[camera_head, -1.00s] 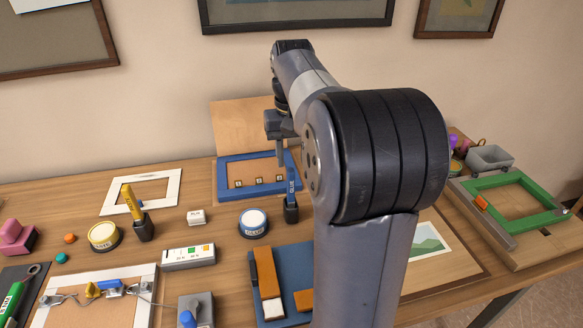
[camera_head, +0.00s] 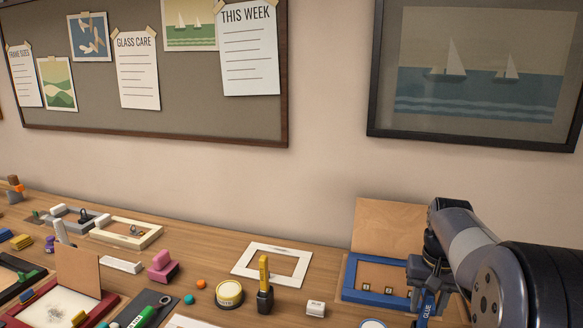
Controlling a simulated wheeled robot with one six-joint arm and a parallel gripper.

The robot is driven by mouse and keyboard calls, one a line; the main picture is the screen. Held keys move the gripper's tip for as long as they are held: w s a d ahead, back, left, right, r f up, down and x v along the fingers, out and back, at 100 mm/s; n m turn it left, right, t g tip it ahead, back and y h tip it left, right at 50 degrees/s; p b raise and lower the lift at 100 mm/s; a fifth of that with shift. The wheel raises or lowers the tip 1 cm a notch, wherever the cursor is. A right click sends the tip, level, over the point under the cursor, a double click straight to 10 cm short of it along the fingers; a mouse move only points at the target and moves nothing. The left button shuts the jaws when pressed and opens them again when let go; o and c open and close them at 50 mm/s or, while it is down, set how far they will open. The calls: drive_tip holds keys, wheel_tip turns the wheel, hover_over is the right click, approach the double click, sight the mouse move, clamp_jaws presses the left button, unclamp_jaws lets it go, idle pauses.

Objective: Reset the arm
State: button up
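My arm enters the now view at the lower right. My gripper (camera_head: 418,285) hangs at the end of it, pointing down over the right part of a blue frame (camera_head: 350,272) on the table. The fingertips are small and partly lost against the blue frame and a blue glue bottle (camera_head: 427,303), so I cannot tell their opening. I see nothing clearly held. Small dark-and-tan pieces (camera_head: 366,287) lie along the frame's near side.
A wooden board (camera_head: 388,226) leans on the wall behind the blue frame. A pinboard (camera_head: 190,110) and a sailboat picture (camera_head: 478,70) hang above.

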wheel_tip(320, 180, down, 3)
drive_tip(key=shift+r, duration=0.15)
drive_tip(key=shift+r+p, duration=0.45)
drive_tip(key=shift+p, duration=0.05)
drive_tip(key=shift+r+b, duration=0.3)
drive_tip(key=shift+r, duration=0.05)
drive_tip(key=shift+f, duration=0.1)
